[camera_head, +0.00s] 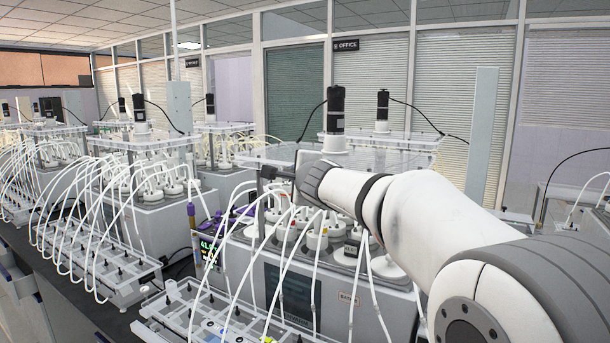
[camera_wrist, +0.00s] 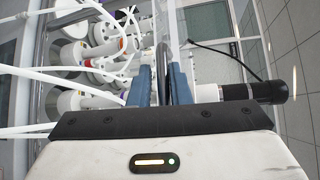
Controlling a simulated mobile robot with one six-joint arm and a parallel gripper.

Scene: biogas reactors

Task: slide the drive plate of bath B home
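Bath B (camera_head: 385,310) is the grey box unit at front centre. The end of its label is hidden or too small to read. Its clear drive plate (camera_head: 375,158) lies level above the white-capped bottles, with a black motor (camera_head: 336,108) standing on it. My gripper (camera_head: 268,176) is at the plate's front left edge, partly hidden by my wrist. In the wrist view, the blue fingers of my gripper (camera_wrist: 160,88) stand either side of a dark upright strip. The clear plate (camera_wrist: 174,25) shows edge-on beyond them, with the motor (camera_wrist: 250,92) at right. Firm contact cannot be made out.
White tubes (camera_head: 275,260) arch from the bottles to a tray (camera_head: 190,310) in front. Another bath (camera_head: 150,210) with tubes and a motor stands at left. A tall grey panel (camera_head: 482,135) rises behind at right.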

